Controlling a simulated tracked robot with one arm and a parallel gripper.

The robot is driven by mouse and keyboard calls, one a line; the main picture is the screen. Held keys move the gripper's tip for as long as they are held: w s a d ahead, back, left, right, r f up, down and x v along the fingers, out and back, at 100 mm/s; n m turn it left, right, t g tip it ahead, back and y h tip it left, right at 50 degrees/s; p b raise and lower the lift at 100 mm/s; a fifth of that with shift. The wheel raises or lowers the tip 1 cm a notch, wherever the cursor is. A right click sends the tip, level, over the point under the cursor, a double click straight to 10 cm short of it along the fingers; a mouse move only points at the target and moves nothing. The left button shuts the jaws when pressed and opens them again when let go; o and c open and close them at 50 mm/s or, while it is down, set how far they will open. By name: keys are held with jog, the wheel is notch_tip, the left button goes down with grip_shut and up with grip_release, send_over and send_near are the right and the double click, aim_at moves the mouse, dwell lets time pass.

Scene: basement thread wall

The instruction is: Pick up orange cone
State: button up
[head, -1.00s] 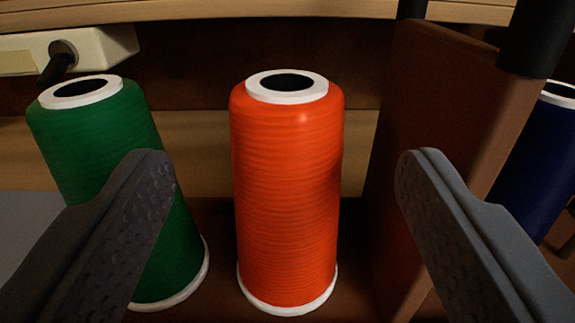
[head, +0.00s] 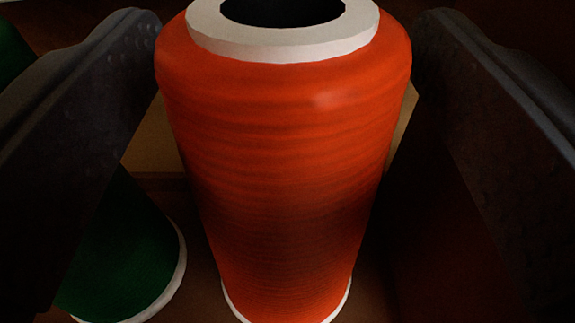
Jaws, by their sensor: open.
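The orange cone (head: 285,140) is a spool of orange thread with a white rim at top and bottom and a dark hole in its top. It stands upright in the middle of the head view, very close. My gripper (head: 285,35) is open, with one finger on each side of the cone near its top. A small gap shows beside the cone's upper right edge. On the left, the finger's tip is very close to the cone, and I cannot tell if it touches.
A green thread cone (head: 125,250) stands at the left, partly hidden behind my left finger. A dark brown panel (head: 430,250) is close on the right, in shadow. A lighter wooden strip (head: 152,145) shows behind the cones.

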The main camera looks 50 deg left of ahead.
jog(key=c, duration=1.4)
jog(key=shift+c, duration=0.2)
jog(key=shift+r, duration=0.15)
notch_tip(320, 180, up, 18)
jog(key=p, duration=0.6)
